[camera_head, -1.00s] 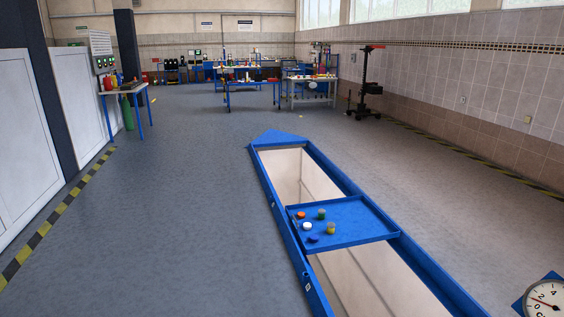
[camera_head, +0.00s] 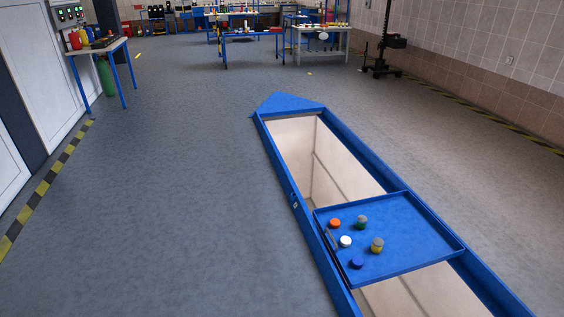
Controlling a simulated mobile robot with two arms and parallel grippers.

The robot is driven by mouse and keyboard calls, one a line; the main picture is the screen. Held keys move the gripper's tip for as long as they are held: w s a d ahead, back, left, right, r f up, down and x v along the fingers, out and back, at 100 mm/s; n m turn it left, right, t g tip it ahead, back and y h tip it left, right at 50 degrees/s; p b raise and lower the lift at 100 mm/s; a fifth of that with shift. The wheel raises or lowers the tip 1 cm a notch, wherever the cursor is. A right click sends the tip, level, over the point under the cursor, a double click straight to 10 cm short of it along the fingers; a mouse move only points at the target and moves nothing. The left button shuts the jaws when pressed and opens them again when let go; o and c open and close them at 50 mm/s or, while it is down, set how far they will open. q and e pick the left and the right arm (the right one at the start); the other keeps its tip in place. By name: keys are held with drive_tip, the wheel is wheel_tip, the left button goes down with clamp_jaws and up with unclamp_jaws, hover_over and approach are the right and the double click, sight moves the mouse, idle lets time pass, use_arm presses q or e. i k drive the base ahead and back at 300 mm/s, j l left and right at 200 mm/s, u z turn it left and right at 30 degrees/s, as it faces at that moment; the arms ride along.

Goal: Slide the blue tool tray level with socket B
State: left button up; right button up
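The blue tool tray (camera_head: 418,228) lies across the blue-framed pit in the lower right of the head view, resting on both side rails. On its left half stand several small items: an orange one (camera_head: 335,223), a green one with a grey top (camera_head: 361,223), a white one (camera_head: 345,242), a yellow one with a grey top (camera_head: 377,245) and a blue one (camera_head: 357,263). A small white mark (camera_head: 295,205) sits on the left rail, just ahead of the tray; its letter is too small to read. Neither of my grippers is in view.
The pit's blue frame (camera_head: 285,150) runs from the far pointed end (camera_head: 286,102) to the lower right. Open grey floor (camera_head: 180,190) lies to its left. A bench (camera_head: 100,46) stands at upper left, workbenches (camera_head: 250,30) and a black wheeled stand (camera_head: 386,42) at the back.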

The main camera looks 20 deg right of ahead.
sight(414, 239)
drive_tip(key=i+z, duration=0.1)
drive_tip(key=i, duration=0.65)
drive_tip(key=i+j, duration=0.1)
drive_tip(key=i, duration=0.6)
drive_tip(key=z, duration=0.05)
